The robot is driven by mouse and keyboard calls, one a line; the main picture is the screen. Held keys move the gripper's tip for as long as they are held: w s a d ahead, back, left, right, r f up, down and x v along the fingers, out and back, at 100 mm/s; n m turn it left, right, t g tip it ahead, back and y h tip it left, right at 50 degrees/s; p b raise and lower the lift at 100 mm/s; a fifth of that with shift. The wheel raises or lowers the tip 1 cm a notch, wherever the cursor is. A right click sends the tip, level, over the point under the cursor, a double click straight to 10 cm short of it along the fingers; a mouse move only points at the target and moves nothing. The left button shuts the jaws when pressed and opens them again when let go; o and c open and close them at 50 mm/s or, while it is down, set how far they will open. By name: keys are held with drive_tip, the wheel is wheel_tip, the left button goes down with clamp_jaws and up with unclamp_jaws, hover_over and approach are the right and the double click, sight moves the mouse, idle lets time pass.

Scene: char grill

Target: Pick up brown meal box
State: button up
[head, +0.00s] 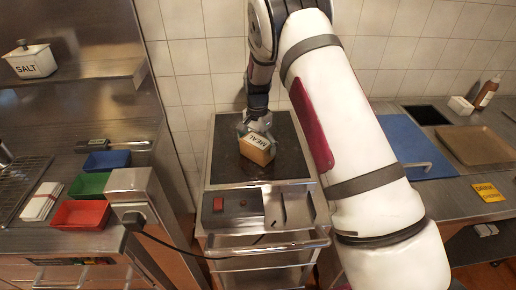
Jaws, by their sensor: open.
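The brown meal box (257,150), marked "MEAL" on its pale top, stands on the dark top of the steel cart in the middle of the head view. My gripper (254,130) reaches down from above and is at the box, with its fingers open around the box's upper part. The far side of the box and part of its top are hidden by the gripper, so I cannot tell whether the fingers touch it.
Green (90,185), red (80,214) and blue (107,161) trays sit on the left counter. A blue board (400,143) lies on the right counter. A cable hangs before the cart.

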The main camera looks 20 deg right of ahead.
drive_tip(key=shift+f, duration=1.05)
drive_tip(key=c, duration=1.1)
drive_tip(key=shift+c, duration=0.9)
drive_tip(key=shift+r, duration=0.15)
